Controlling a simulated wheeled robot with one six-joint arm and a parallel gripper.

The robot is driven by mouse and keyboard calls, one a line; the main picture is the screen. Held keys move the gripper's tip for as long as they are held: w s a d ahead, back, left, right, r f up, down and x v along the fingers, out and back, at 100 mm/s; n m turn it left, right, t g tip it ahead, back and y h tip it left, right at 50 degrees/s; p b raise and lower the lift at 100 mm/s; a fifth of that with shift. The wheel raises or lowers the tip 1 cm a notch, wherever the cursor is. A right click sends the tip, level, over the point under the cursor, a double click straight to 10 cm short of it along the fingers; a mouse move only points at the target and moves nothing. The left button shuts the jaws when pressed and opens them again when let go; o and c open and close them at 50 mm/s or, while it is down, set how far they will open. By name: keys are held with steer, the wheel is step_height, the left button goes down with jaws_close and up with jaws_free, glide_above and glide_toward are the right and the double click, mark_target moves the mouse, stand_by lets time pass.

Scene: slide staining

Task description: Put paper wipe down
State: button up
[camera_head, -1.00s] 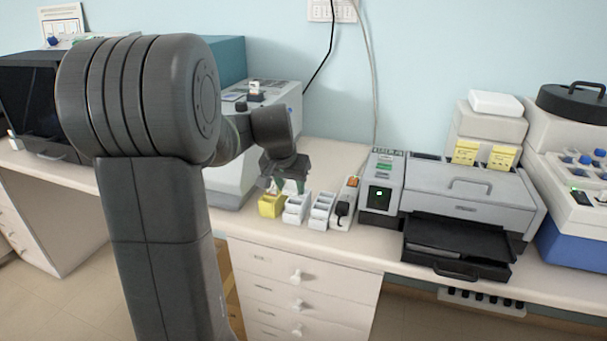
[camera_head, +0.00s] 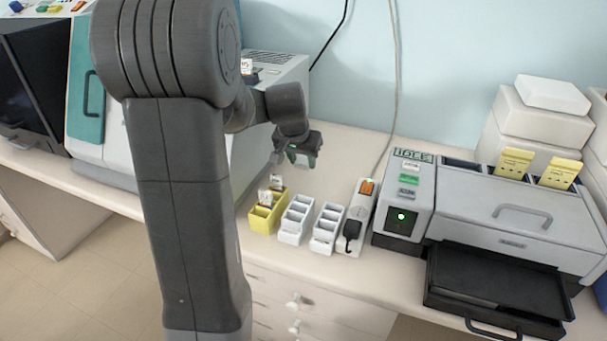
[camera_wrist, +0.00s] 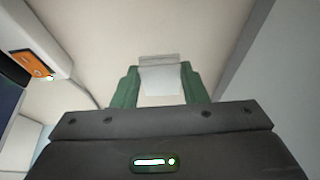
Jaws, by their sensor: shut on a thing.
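My gripper (camera_head: 303,158) hangs over the bench, behind the row of small racks in the head view. In the wrist view its two green fingers (camera_wrist: 160,88) are shut on a flat white piece, the paper wipe (camera_wrist: 160,80). A greyish strip shows at the wipe's far end. The pale bench top (camera_wrist: 110,30) lies beyond the fingers, and I cannot tell whether the wipe touches it. In the head view the wipe is small and mostly hidden by the gripper.
A yellow rack (camera_head: 262,222) with pieces in it stands nearest the arm. Two white racks (camera_head: 296,222) (camera_head: 327,228) and a power strip (camera_head: 358,215) stand to its right. A grey device with a green light (camera_head: 405,200) and a printer-like machine (camera_head: 515,215) follow. Bare bench lies behind the racks.

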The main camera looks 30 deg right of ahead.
mark_target(304, 183)
steer(key=shift+f, duration=2.75)
steer(key=shift+f, duration=0.1)
steer(key=shift+f, duration=0.15)
steer(key=o, duration=0.9)
steer(key=shift+a+r, duration=0.1)
steer(key=shift+r, duration=0.55)
steer(key=v, duration=1.1)
steer(key=shift+s+r, duration=0.1)
